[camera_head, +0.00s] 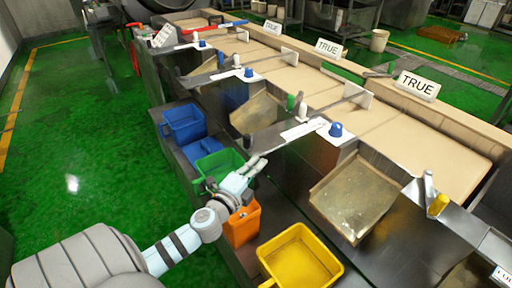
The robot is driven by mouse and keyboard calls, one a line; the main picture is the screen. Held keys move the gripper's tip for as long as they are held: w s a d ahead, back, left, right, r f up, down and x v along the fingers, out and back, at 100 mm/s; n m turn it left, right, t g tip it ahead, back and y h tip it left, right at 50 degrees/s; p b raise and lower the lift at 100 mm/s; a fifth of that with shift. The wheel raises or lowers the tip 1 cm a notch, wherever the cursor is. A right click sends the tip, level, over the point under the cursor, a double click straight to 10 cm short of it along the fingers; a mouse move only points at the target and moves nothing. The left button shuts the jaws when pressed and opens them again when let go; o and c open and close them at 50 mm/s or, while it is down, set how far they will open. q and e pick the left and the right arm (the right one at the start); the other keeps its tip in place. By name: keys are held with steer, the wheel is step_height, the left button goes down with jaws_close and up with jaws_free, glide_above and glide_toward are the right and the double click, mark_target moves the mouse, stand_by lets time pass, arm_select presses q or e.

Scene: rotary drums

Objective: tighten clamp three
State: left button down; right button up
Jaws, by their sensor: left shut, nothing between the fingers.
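My left gripper (258,164) is shut and empty. It is above the green bin (218,163) and the orange bin (243,224), beside the machine's front edge. Several blue knobs stand on white plates along the machine: a near one (335,129), a middle one (248,73) and a far one (201,44). A green peg (290,102) and a white peg (302,109) stand left of the near blue knob. A yellow knob (438,205) stands at the right beside a grey lever (429,187). No readable number shows which is clamp three. My right gripper is out of view.
A yellow bin (299,259) and a blue bin (183,124) also stand on the low shelf. Metal chutes (354,197) jut from the machine above the shelf. Signs reading TRUE (417,85) line the beige belts.

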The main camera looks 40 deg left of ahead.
mark_target(249, 137)
arm_select(q)
steer(key=w+a+p, duration=0.1)
steer(key=w+p, duration=0.1)
steer(key=w, duration=0.6)
steer(key=s+a+b, duration=0.1)
steer(key=a, duration=0.1)
steer(key=s+a+b, duration=0.1)
steer(key=a, duration=0.1)
steer(key=shift+s, duration=0.35)
steer(key=shift+d, duration=0.1)
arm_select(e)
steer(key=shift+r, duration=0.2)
